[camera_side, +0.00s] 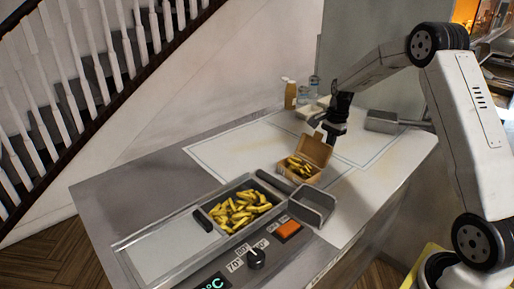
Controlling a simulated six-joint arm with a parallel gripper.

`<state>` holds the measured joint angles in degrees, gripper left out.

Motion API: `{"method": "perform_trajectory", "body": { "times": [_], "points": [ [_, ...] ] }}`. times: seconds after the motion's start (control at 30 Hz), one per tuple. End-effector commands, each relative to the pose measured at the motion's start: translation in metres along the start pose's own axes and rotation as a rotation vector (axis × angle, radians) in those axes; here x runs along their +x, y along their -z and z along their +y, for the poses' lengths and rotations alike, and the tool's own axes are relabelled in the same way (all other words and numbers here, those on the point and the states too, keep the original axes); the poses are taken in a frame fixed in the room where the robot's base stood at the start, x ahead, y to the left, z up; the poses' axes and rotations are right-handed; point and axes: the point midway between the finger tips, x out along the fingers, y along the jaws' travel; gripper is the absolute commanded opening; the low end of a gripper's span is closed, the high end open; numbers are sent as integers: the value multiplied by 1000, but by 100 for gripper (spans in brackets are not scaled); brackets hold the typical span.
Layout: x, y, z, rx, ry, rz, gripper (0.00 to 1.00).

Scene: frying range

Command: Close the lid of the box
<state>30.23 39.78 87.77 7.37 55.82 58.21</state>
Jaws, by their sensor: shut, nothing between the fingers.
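A small brown cardboard box (285,173) with fries (298,166) in it stands on the white worktop. Its lid (315,150) stands up, open, at the back right side of the box. My gripper (326,133) is shut and empty, just above the raised lid's upper edge. I cannot tell whether the fingertips touch the lid.
A fryer basin (229,230) full of fries is sunk in the counter at front left. A bottle (290,95), jars and a white tray stand at the back. A metal container (381,121) sits at right.

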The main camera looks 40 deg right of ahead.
Motion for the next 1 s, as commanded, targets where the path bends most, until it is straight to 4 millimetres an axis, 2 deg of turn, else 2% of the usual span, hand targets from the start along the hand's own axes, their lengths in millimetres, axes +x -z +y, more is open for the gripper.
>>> {"method": "perform_trajectory", "body": {
  "times": [1.0],
  "points": [
    [-5,-24,1,-1,-5,-3,0]
  ]
}}
